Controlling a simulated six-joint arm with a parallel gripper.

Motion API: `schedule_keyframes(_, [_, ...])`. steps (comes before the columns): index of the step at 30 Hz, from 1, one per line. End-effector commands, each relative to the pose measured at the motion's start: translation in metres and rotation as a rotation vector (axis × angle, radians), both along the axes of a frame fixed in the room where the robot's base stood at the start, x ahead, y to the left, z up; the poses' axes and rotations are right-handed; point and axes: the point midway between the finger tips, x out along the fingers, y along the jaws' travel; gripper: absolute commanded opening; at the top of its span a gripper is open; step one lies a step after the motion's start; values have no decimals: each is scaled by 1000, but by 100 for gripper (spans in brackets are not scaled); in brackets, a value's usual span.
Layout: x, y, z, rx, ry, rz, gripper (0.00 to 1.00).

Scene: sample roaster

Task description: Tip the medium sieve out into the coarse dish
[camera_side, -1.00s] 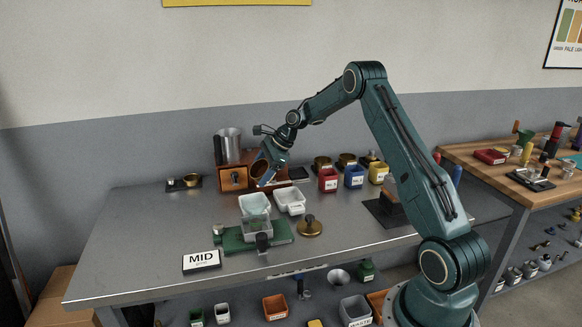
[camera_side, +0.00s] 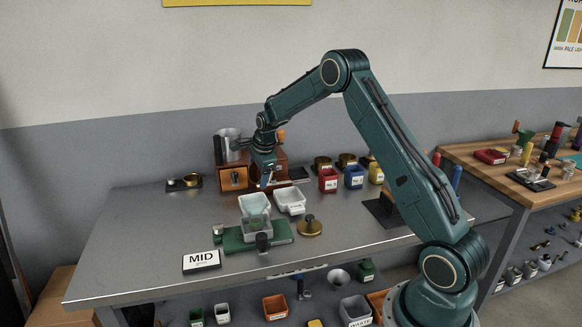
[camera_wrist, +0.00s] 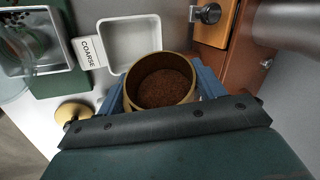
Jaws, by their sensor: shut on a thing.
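In the side view I cannot make the sieve out clearly. The coarse dish (camera_wrist: 130,46) is white, square and looks empty, with a "COARSE" tag; it lies just beyond the sieve in the wrist view. In the side view a white dish (camera_side: 290,208) stands right of a pale green one.
The wooden box with a drawer (camera_side: 233,178) and a metal cylinder (camera_side: 229,145) stand close behind my gripper.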

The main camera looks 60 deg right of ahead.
Motion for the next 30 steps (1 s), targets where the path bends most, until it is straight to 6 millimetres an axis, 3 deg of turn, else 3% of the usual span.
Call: schedule_keyframes(30, [7, 17, -10, -503, 200, 3, 41])
